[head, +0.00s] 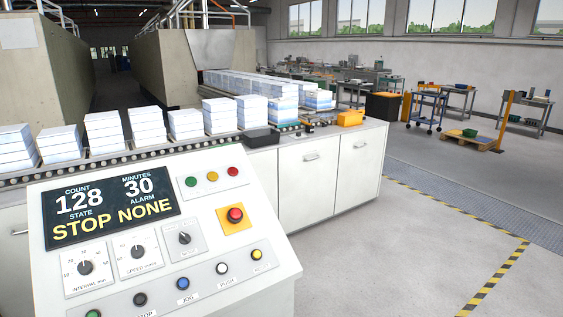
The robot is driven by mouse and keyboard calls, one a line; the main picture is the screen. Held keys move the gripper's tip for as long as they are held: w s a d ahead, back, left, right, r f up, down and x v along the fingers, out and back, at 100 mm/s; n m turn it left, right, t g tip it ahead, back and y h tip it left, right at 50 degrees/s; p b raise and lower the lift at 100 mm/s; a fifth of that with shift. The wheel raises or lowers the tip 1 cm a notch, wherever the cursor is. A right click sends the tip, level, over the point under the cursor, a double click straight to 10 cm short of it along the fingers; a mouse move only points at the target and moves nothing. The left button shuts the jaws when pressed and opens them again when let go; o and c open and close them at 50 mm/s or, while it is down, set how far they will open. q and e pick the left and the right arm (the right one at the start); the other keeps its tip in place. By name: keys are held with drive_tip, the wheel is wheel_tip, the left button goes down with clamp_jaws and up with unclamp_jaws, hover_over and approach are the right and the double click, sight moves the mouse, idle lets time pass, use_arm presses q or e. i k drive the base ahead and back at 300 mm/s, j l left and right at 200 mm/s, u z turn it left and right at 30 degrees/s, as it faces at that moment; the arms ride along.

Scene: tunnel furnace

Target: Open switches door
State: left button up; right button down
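No door marked as a switches door can be made out in the head view. White cabinet doors under the roller conveyor are shut: a left one (306,187) with a bar handle (311,156) near its top, and a right one (360,165) with a handle (361,144). A further handle (19,232) shows at the far left, partly behind the control console. The sloped white control console (265,217) stands in front, with a display (112,208) reading STOP and NONE, knobs, and a red emergency button (235,215). Neither of my grippers is in view.
The roller conveyor (150,151) carries stacks of white-blue blocks (104,132). A yellow case (350,118) and a black box (261,138) lie on the countertop. Open grey floor (400,240) lies to the right, with yellow-black striped tape (490,285).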

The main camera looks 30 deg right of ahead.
sight(361, 152)
drive_tip(key=z, duration=1.65)
drive_tip(key=i+z, duration=0.4)
drive_tip(key=i, duration=0.15)
drive_tip(key=i+z, duration=0.4)
drive_tip(key=i, duration=1.25)
drive_tip(key=i+j+u, duration=0.2)
drive_tip(key=i+u, duration=0.95)
drive_tip(key=i+l+u, duration=0.2)
drive_tip(key=i+u, duration=0.35)
drive_tip(key=i, duration=1.85)
